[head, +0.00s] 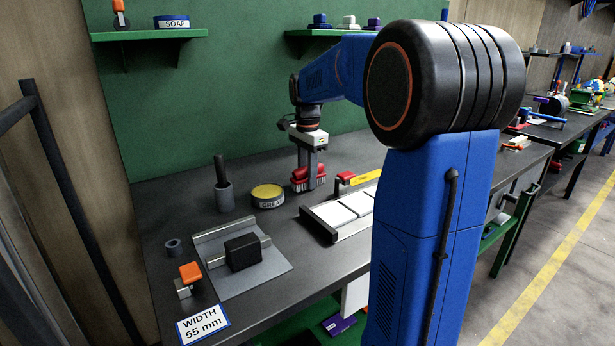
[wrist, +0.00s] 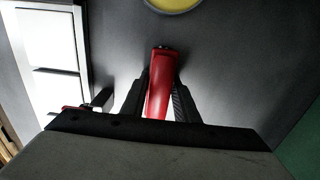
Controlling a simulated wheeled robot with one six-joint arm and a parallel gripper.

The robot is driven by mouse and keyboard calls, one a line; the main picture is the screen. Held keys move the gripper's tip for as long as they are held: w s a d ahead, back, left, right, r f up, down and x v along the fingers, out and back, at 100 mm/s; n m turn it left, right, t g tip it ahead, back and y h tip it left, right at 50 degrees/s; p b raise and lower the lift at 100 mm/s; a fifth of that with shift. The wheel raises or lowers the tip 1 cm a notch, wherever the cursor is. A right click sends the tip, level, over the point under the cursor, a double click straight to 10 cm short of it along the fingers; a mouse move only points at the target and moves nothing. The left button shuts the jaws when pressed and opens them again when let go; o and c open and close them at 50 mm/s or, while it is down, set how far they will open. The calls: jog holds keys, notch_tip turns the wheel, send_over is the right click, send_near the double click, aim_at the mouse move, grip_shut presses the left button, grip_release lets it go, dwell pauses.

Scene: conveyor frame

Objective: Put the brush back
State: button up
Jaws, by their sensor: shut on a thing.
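The red brush (head: 308,179) with pale bristles is between the fingers of my gripper (head: 311,168), beside the grease tin on the dark bench. My gripper is shut on it. The bristles point down, close to the bench top; I cannot tell whether they touch it. In the wrist view the brush's red back (wrist: 161,84) shows between the two dark fingers (wrist: 160,100), and its bristles are hidden.
A yellow-lidded grease tin (head: 267,194) stands left of the brush.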

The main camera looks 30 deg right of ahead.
jog(key=shift+f, duration=0.1)
jog(key=o, duration=1)
notch_tip(320, 180, up, 12)
jog(key=shift+r, duration=0.15)
